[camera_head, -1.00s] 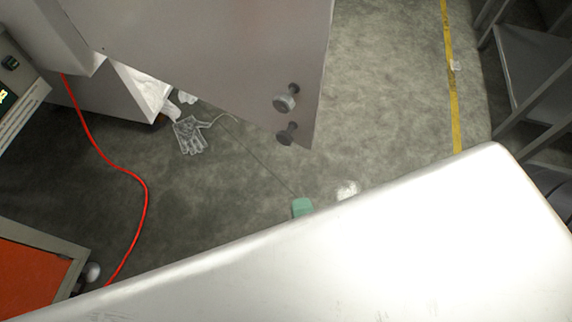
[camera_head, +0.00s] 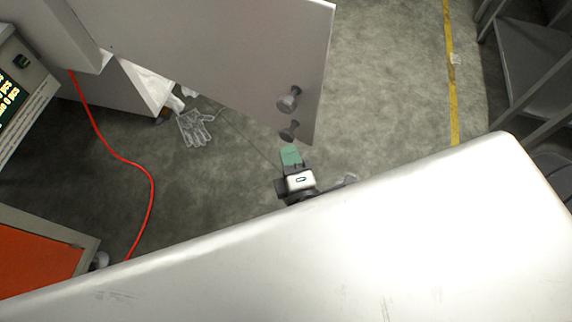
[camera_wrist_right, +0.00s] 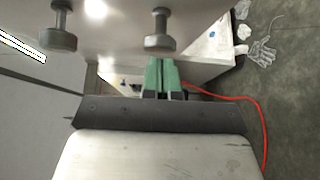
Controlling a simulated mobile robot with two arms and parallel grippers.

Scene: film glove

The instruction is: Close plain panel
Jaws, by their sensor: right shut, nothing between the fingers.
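The plain grey panel (camera_head: 220,50) stands swung open in the upper middle of the head view. Two round dark knobs (camera_head: 289,98) (camera_head: 290,131) stick out near its free edge. My right gripper (camera_head: 291,153), with green fingers, is just below the lower knob in that view. The fingers are together and hold nothing. In the right wrist view the panel (camera_wrist_right: 110,35) fills the top, with both knobs (camera_wrist_right: 58,38) (camera_wrist_right: 159,40) beyond the green fingertips (camera_wrist_right: 162,62). Whether a fingertip touches the panel cannot be told. My left gripper is out of view.
A red cable (camera_head: 148,190) runs over the floor at the left. A clear glove (camera_head: 194,128) lies on the floor near a white cabinet (camera_head: 130,85). An orange-fronted unit (camera_head: 35,260) is at lower left. Metal shelving (camera_head: 525,70) stands right, past a yellow floor line (camera_head: 450,80).

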